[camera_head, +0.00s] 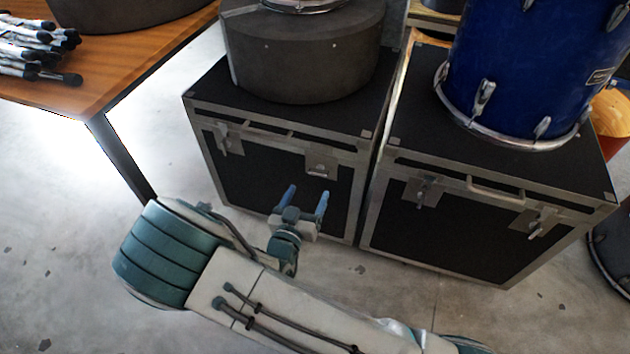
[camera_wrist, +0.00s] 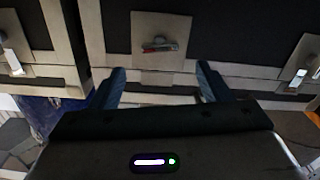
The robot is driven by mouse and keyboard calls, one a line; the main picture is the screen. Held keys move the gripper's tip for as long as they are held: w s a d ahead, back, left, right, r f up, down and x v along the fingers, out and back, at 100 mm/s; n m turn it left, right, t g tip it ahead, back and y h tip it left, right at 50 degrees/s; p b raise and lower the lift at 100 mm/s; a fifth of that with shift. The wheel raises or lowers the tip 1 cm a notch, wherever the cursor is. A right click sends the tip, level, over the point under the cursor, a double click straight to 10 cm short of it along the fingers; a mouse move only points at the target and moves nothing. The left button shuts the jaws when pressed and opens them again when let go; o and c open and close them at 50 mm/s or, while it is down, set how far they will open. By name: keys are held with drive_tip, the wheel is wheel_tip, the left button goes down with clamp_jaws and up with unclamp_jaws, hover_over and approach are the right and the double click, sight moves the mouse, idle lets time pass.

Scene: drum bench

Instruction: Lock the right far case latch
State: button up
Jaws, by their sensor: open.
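Two black cases with metal edges stand on the floor. The left case (camera_head: 275,180) has a left latch (camera_head: 228,140) and a right latch (camera_head: 320,165); the right latch's small handle lies sideways on its plate.
The right case (camera_head: 470,230) has two latches (camera_head: 425,190) (camera_head: 540,222) and a carry handle (camera_head: 495,190); a blue drum (camera_head: 530,70) stands on it. A round dark case (camera_head: 300,60) sits on the left case. A wooden table (camera_head: 120,60) is at upper left.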

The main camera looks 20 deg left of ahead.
sight(317, 174)
drive_tip(key=w, duration=0.2)
drive_tip(key=w+b, duration=0.1)
drive_tip(key=w, duration=0.3)
drive_tip(key=shift+w+d, duration=0.25)
drive_tip(key=c, duration=1)
